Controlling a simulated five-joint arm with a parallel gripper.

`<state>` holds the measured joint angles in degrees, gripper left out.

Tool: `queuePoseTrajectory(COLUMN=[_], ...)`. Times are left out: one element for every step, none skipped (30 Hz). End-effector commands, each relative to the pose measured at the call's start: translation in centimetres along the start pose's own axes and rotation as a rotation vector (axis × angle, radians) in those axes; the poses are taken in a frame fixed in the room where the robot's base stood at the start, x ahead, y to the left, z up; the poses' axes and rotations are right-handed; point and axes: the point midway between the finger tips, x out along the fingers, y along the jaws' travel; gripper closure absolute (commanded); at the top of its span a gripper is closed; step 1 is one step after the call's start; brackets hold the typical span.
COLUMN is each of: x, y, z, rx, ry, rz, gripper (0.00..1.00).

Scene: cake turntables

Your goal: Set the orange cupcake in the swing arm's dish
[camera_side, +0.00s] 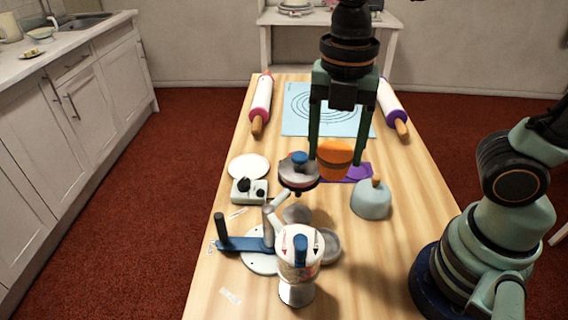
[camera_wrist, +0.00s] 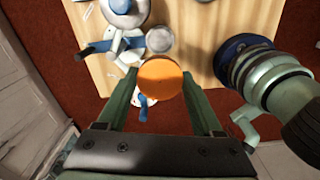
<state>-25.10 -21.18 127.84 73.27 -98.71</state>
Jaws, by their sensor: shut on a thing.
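The orange cupcake (camera_side: 335,153) is between the two fingers of my gripper (camera_side: 336,159), held above the table. In the wrist view the cupcake (camera_wrist: 160,79) shows as a round orange top between the fingertips of my gripper (camera_wrist: 161,84). A stand with a blue arm (camera_side: 246,244) and a white round base (camera_side: 258,263) is nearer the side camera, to the left. Small grey dishes (camera_side: 328,246) and (camera_side: 297,214) sit by it; I cannot tell which one is the swing arm's. A grey dish shows in the wrist view (camera_wrist: 160,39).
Two blue-knobbed round pieces (camera_side: 298,171) and (camera_side: 301,243) stand up near the dishes. A pale blue dome with a wooden knob (camera_side: 371,202) is right of them. A small control box (camera_side: 248,191), a white plate (camera_side: 249,167), and rolling pins (camera_side: 261,101) and (camera_side: 393,108) lie around.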

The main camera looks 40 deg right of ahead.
Motion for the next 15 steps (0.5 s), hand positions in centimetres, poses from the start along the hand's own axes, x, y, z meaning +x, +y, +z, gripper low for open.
queuePoseTrajectory(x=[0.9,1.6,2.5,3.2,4.0,5.0,5.7,6.5,7.5,8.2,8.9,9.9,10.7,11.3,12.2], y=[-0.1,-0.1,-0.2,-0.2,-0.2,-0.2,-0.2,-0.2,-0.2,-0.3,-0.2,-0.2,-0.3,-0.3,-0.2], z=[-0.1,-0.1,-0.1,0.0,0.0,0.0,0.0,0.0,0.0,0.0,0.0,0.0,0.0,0.0,0.0], rx=[-0.001,-0.001,-0.001,0.000,0.000,0.000,0.000,0.000,0.000,0.000,0.000,0.000,0.001,0.001,0.001], ry=[0.001,0.001,0.001,0.001,0.001,0.001,0.001,0.002,0.002,0.002,0.002,0.002,0.002,0.002,0.002], rz=[-0.006,-0.007,-0.009,-0.009,-0.009,-0.010,-0.009,-0.010,-0.010,-0.011,-0.011,-0.011,-0.012,-0.011,-0.010], gripper=[0.88,0.88,0.88,0.88,0.88,0.88,0.88,0.88,0.88,0.88,0.88,0.88,0.88,0.88,0.88])
